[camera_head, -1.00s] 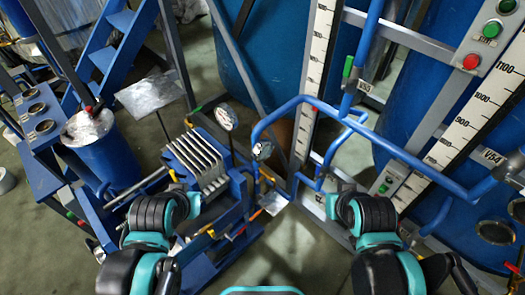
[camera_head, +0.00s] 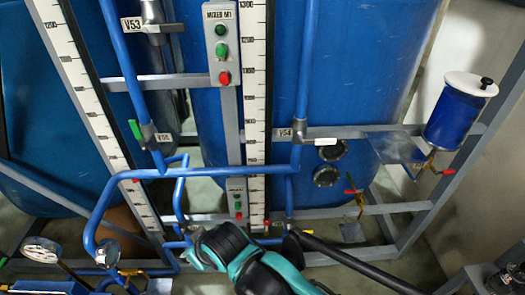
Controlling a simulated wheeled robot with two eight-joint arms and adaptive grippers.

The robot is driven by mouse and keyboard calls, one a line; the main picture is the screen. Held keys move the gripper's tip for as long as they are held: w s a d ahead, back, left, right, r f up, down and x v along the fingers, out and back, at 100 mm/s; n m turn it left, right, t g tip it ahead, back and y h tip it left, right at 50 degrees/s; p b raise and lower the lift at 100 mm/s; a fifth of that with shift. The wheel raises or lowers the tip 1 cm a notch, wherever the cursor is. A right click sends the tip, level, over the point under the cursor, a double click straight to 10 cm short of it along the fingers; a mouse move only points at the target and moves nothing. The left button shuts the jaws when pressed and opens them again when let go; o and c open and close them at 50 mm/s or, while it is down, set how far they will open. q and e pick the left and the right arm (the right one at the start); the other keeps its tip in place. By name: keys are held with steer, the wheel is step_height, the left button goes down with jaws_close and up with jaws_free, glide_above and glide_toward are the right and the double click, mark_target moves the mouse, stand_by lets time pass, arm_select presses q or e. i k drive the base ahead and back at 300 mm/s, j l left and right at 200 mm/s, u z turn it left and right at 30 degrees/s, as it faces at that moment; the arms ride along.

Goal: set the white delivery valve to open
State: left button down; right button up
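The white delivery valve, a short white lever (camera_head: 320,141) on a grey body (camera_head: 298,130) beside the label V54, sits on the vertical blue pipe right of the middle. Its lever points sideways to the right, across the pipe. Black and teal links of one of my arms show at the bottom middle, below and left of the valve and apart from it. I make out no gripper fingers; neither gripper shows.
A valve with a green lever (camera_head: 135,129) is on the left pipe. A push-button box (camera_head: 221,50) and a white scale (camera_head: 256,90) stand between. Blue tanks are behind. A white-lidded blue pot (camera_head: 458,110) is at the right. A blue pipe (camera_head: 220,171) crosses below the valve.

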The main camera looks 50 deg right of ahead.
mark_target(327, 141)
steer(key=z, duration=2.15)
